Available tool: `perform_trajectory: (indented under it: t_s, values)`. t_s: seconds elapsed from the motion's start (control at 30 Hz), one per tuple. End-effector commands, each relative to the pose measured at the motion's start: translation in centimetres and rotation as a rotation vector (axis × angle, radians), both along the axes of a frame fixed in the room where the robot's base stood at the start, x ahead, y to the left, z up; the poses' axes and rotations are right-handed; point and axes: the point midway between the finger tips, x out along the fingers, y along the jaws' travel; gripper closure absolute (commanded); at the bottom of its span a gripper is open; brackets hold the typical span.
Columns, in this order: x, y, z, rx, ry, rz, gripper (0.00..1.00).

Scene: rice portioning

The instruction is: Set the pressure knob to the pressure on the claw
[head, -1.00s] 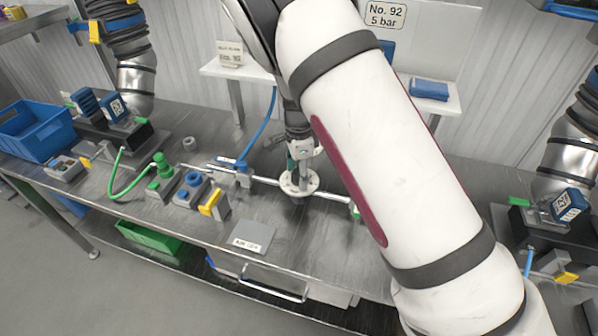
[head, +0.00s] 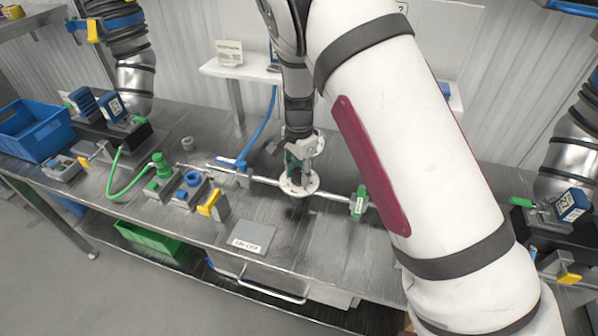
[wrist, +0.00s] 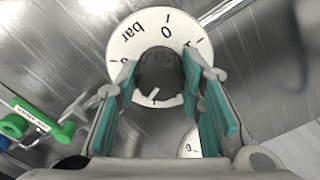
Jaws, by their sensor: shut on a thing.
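The pressure knob (wrist: 158,72) is dark grey with a white pointer mark at its lower edge in the wrist view. It sits in the middle of a white dial (wrist: 124,46) printed with "bar", a 0 and other marks partly covered by the fingers. The dial also shows on the pipe in the head view (head: 287,186). My gripper (wrist: 160,90) has its teal pads on either side of the knob and is shut on it. In the head view my gripper (head: 300,170) is right over the dial. No readable pressure figure on a claw shows now.
A green labelled valve (head: 358,201) is on the pipe right of the dial. A grey plate with a label (head: 251,238) lies in front. Green and blue fittings (head: 160,165) stand left. Two other corrugated arms (head: 136,75) flank the bench. A wall sign is mostly hidden by my arm.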

Motion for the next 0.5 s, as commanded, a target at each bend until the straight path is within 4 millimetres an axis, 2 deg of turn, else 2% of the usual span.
perform_trajectory:
  t_s: [0.5]
  values:
    - [0.10,-0.03,-0.01,0.001,-0.002,0.490,0.93]
